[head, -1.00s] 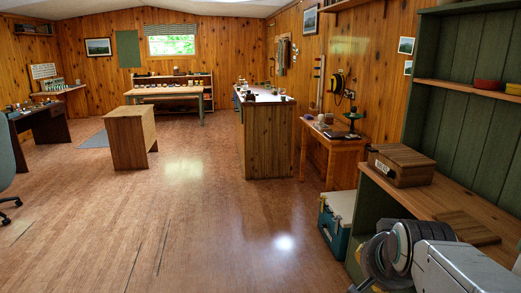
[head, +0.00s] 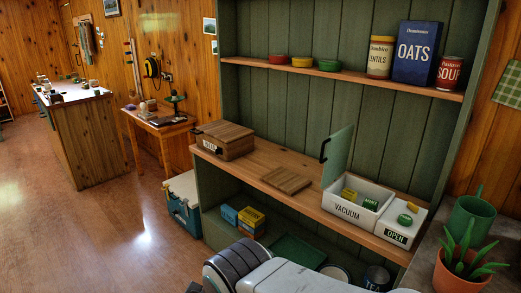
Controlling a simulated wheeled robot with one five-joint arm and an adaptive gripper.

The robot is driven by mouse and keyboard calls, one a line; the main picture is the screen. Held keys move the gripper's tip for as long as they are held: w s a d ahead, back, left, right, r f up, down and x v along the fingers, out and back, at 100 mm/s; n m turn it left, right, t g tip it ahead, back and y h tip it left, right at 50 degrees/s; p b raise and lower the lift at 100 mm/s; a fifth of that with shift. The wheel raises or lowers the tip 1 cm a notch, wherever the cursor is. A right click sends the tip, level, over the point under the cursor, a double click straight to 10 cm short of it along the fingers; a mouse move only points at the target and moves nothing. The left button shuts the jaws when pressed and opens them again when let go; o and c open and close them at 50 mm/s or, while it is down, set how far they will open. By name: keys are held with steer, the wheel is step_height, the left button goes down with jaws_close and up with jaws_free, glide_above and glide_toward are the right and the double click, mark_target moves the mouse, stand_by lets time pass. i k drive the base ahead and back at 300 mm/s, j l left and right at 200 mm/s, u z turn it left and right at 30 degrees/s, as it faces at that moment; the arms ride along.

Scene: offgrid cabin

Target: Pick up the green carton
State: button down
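A small green carton (head: 370,204) with pale lettering sits inside a white box labelled VACUUM (head: 345,211), on the wooden counter of the green shelf unit. A small yellow carton (head: 349,195) is beside it in the same box. The box's greenish lid panel (head: 338,155) with a dark handle stands raised at its left end. The lower parts of both cartons are hidden by the box's front wall. Part of my arm shows at the bottom, well below and in front of the counter. My gripper's fingers are not in view.
A wooden box (head: 223,141) and board (head: 286,180) lie left. Blue (head: 229,215) and yellow (head: 250,220) cartons stand below. A potted plant (head: 462,268) is near right. Floor is clear at left.

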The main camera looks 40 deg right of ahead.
mark_target(370, 204)
steer(key=z, duration=1.75)
